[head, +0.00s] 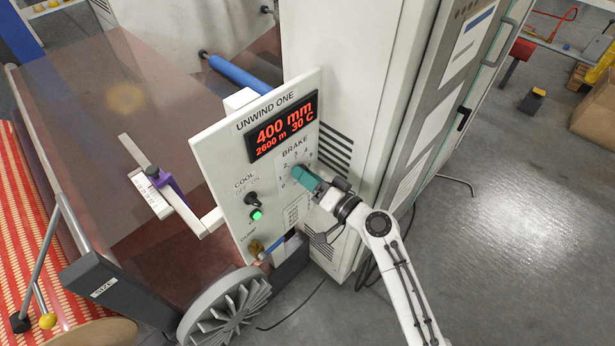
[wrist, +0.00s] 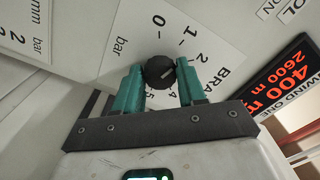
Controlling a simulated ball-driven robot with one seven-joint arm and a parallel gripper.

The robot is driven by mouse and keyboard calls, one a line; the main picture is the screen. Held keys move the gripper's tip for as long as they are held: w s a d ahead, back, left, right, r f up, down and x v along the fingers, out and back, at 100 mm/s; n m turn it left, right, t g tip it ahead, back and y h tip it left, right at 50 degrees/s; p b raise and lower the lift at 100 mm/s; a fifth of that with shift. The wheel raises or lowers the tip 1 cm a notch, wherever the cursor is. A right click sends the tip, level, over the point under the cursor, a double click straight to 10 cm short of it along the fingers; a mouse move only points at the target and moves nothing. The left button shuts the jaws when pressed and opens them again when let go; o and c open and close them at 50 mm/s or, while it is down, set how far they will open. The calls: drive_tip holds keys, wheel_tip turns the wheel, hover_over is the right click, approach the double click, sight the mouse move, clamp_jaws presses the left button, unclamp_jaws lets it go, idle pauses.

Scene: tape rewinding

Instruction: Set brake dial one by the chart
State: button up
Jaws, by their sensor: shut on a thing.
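The brake dial (wrist: 158,72), a black round knob, sits on the white panel UNWIND ONE (head: 219,141), on a scale with numbers around it and the word bar. A pale line on its face points roughly towards the 2; the exact reading is hard to tell. My gripper (head: 299,173) has its teal fingers on either side of the dial, shut on it. The fingers also show in the wrist view (wrist: 159,76). In the head view they hide the dial. A chart headed mm and bar (wrist: 28,28) shows partly in the wrist view; its rows are cut off.
The red display (head: 284,124) reads 400 mm, 2600 m and 30 C. A COOL switch (head: 251,199) and a lit green button (head: 257,214) are left of my fingers. A grey finned wheel (head: 226,307) stands below the panel. Open floor lies right.

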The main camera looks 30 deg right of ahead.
drive_tip(key=m+p, duration=0.1)
drive_tip(key=m, duration=0.5)
drive_tip(key=shift+m, duration=0.3)
idle(0.4)
drive_tip(key=o, duration=1)
drive_tip(key=shift+o, duration=0.2)
drive_tip(key=shift+s, duration=0.1)
drive_tip(key=b+v, duration=0.3)
drive_tip(key=v, duration=0.7)
drive_tip(key=shift+s+d, duration=0.2)
drive_tip(key=shift+s, duration=0.1)
drive_tip(key=shift+a, duration=0.15)
